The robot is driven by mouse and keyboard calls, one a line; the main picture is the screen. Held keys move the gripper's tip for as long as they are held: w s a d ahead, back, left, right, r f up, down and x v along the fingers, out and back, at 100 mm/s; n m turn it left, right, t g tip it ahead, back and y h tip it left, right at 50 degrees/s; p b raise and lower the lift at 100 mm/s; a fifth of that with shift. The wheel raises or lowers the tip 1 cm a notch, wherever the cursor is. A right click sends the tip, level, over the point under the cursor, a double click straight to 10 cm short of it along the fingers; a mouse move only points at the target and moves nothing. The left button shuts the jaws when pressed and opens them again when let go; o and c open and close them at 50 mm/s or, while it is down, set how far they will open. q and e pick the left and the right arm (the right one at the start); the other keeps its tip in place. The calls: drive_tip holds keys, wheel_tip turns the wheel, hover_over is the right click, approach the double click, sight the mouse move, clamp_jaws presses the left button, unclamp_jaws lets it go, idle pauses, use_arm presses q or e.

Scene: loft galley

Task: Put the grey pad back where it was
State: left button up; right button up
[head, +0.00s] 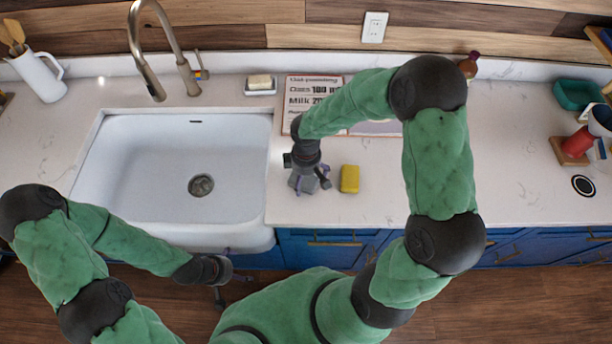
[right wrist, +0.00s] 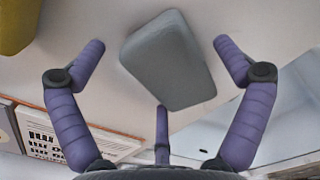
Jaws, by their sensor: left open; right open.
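The grey pad (right wrist: 168,60) is a rounded grey block in the right wrist view, lying on the pale counter between my right gripper's spread purple fingers. The fingers stand apart from its sides. In the head view my right gripper (head: 311,183) points down over the counter just right of the sink and mostly hides the pad (head: 306,184). My right gripper is open and empty. My left gripper (head: 222,290) is open and empty, low in front of the counter below the sink.
A yellow sponge (head: 349,179) lies just right of my right gripper. The white sink (head: 150,180) is close on its left. A printed board (head: 306,88) lies behind, partly covered by my arm. A soap dish (head: 261,90) stands at the back. The counter right of my arm is mostly clear.

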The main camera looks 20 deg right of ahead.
drive_tip(key=shift+r, duration=0.2)
wheel_tip(320, 180, up, 12)
drive_tip(key=p, duration=0.2)
drive_tip(key=shift+f, duration=0.1)
idle(0.6)
